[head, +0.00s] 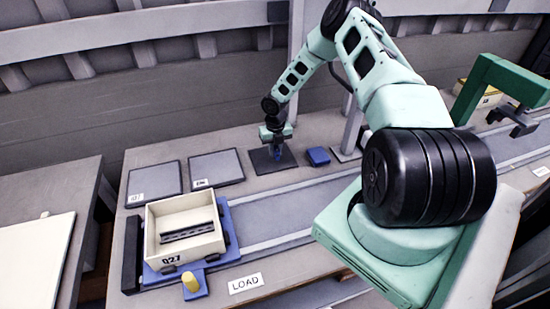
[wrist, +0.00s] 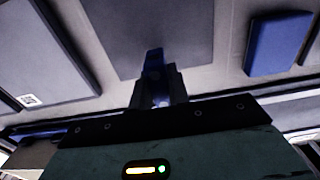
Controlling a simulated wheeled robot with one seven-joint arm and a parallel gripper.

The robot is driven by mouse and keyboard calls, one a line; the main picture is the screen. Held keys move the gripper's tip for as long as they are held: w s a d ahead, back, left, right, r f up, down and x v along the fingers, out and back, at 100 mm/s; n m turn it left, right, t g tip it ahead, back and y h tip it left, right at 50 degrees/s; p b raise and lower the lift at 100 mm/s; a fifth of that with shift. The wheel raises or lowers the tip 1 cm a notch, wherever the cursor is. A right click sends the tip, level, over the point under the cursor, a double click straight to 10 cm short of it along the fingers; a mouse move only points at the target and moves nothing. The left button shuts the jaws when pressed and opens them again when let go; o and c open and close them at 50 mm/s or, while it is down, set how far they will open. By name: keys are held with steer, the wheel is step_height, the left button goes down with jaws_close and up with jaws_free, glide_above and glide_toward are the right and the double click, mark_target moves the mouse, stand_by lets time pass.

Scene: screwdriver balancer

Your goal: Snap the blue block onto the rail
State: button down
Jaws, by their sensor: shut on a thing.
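My gripper (head: 276,150) is over the dark square pad (head: 262,160) at the back of the table. Its fingers are shut on a small blue block (wrist: 154,62), which sticks out past the fingertips in the wrist view. The block shows only as a sliver of blue in the head view, and most of it is hidden by the fingers. I cannot tell whether it touches the pad. A dark slotted rail (head: 188,232) lies inside the cream bin (head: 160,216) at the left.
A flat blue piece (head: 318,156) lies right of the pad and also shows in the wrist view (wrist: 278,43). Two grey panels (head: 154,178) lie left of the pad. The bin sits on a blue carrier with a yellow knob (head: 190,282). A post stands behind the blue piece.

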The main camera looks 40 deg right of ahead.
steer(key=shift+r+p, duration=0.3)
steer(key=shift+r, duration=0.4)
steer(key=shift+s+a+r, duration=0.1)
steer(key=shift+s+r, duration=0.1)
steer(key=shift+s, duration=0.1)
steer(key=s+a+r+b, duration=0.2)
steer(key=s+a, duration=0.1)
steer(key=s, duration=0.4)
steer(key=s+a+r+b, duration=0.3)
steer(key=s+a, duration=0.1)
steer(key=s, duration=0.3)
steer(key=s+a+r+b, duration=0.2)
steer(key=s+a, duration=0.1)
steer(key=s, duration=0.5)
steer(key=shift+a+r, duration=0.3)
steer(key=shift+a, duration=0.05)
